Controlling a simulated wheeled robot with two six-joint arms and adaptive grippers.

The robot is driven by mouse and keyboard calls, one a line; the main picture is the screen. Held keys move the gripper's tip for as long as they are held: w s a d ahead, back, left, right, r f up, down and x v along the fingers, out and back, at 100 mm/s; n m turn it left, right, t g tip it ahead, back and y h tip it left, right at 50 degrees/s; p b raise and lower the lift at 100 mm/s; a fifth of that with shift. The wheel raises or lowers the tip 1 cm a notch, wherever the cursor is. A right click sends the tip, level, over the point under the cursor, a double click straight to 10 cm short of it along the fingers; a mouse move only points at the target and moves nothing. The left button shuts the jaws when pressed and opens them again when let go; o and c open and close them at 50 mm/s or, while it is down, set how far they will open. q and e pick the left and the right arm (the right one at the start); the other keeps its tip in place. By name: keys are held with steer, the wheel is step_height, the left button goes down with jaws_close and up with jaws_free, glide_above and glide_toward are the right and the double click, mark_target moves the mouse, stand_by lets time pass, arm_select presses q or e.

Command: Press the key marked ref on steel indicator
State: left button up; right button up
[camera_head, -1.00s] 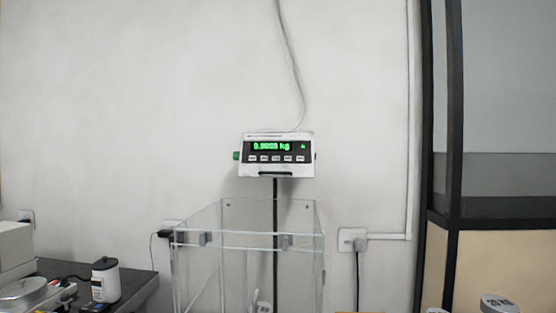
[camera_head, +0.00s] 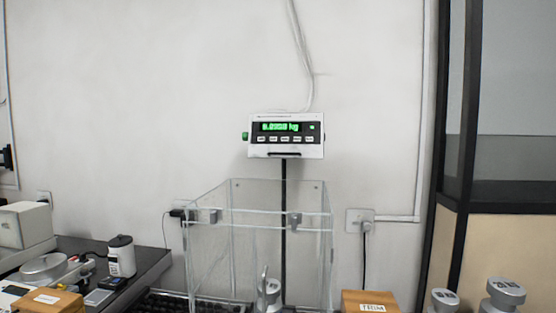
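The steel indicator (camera_head: 286,148) is a pale box with a dark front panel on a thin black post, in the upper middle of the head view. Its display (camera_head: 281,127) shows green digits and "kg". A row of several small light keys (camera_head: 286,139) runs below the display; their markings are too small to read, so I cannot tell which is ref. A green knob or plug sits on its left side. Neither of my grippers is in view.
A clear open-topped case (camera_head: 256,235) stands below and in front of the indicator. A dark table (camera_head: 150,262) with small instruments is at left. A wooden box (camera_head: 369,301) and metal weights (camera_head: 503,294) are at lower right. A wall socket (camera_head: 360,220) is behind.

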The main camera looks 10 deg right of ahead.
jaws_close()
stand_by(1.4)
